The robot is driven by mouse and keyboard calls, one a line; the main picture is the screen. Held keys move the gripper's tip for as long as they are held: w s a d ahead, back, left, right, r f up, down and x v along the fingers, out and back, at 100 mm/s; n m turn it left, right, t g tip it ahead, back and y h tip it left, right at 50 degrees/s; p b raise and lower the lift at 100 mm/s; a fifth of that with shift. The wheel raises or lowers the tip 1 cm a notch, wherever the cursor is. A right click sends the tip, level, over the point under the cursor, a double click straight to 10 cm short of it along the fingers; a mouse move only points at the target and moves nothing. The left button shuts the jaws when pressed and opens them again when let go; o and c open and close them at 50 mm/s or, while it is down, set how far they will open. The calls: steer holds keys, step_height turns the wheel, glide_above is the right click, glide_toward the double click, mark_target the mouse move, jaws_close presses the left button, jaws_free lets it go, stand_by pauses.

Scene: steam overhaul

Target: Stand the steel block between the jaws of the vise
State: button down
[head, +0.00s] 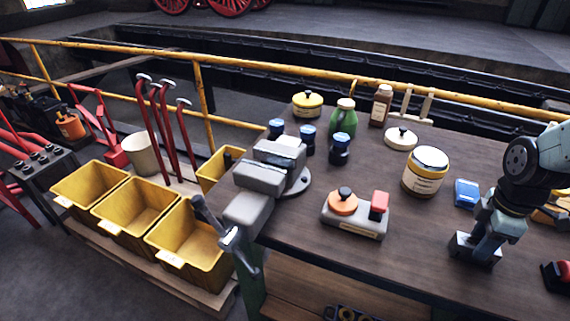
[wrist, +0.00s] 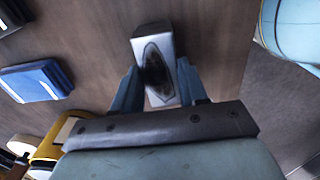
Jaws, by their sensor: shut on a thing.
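The steel block (head: 474,250) is a small grey metal piece at the right side of the workbench. My gripper (head: 487,232) points down and is shut on it. In the wrist view the block (wrist: 153,45) shows a bright face with a dark oval mark, with my fingers (wrist: 158,82) on both sides. I cannot tell whether the block touches the bench or hangs just above it. The grey vise (head: 262,178) is at the bench's left edge, well left of my gripper. Its handle hangs at the front left. The gap between its jaws is hard to see.
Between block and vise stand an orange-and-red stamped fixture (head: 356,214) and a cream jar (head: 425,171). A blue box (head: 466,193) lies behind the block.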

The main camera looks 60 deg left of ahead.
steer(key=shift+r, duration=0.25)
steer(key=shift+r, duration=1.8)
steer(key=shift+s, duration=0.15)
